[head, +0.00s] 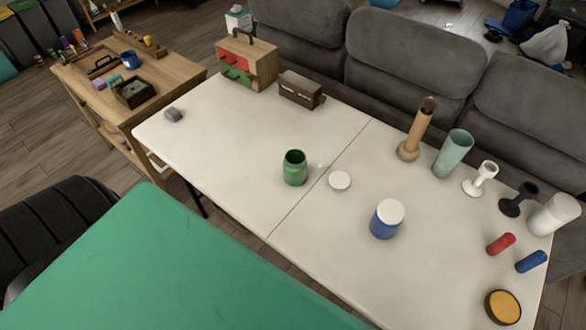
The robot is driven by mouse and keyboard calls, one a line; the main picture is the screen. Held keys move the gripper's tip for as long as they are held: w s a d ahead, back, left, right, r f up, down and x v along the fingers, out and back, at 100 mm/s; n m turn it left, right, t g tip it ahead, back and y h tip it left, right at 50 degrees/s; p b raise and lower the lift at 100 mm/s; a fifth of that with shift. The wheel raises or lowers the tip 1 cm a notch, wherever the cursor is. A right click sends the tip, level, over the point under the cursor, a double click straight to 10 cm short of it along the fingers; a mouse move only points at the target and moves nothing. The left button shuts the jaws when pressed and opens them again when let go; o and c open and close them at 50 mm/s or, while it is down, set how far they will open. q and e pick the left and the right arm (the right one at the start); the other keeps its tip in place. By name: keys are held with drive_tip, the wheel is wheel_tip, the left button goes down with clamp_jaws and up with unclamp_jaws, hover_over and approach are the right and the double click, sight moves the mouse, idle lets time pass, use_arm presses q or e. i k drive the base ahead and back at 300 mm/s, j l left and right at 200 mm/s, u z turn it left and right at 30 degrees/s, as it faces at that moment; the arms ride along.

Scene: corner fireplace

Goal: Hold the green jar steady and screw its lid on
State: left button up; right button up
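The green jar (294,169) stands upright and open on the white table, left of the table's seam. A round white lid (340,180) lies flat on the table just right of the green jar, apart from it. A blue jar (386,221) with a white lid on it stands further right and nearer. Neither of my grippers shows in the head view.
The white table (240,140) also bears a wooden drawer box (262,67), a brown box (300,89), a wooden pestle-like piece (416,130), a green cup (452,153) and several small items at the right. A green surface (160,270) fills the near left. A grey sofa stands behind.

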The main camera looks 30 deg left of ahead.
sight(295, 162)
drive_tip(key=u, duration=1)
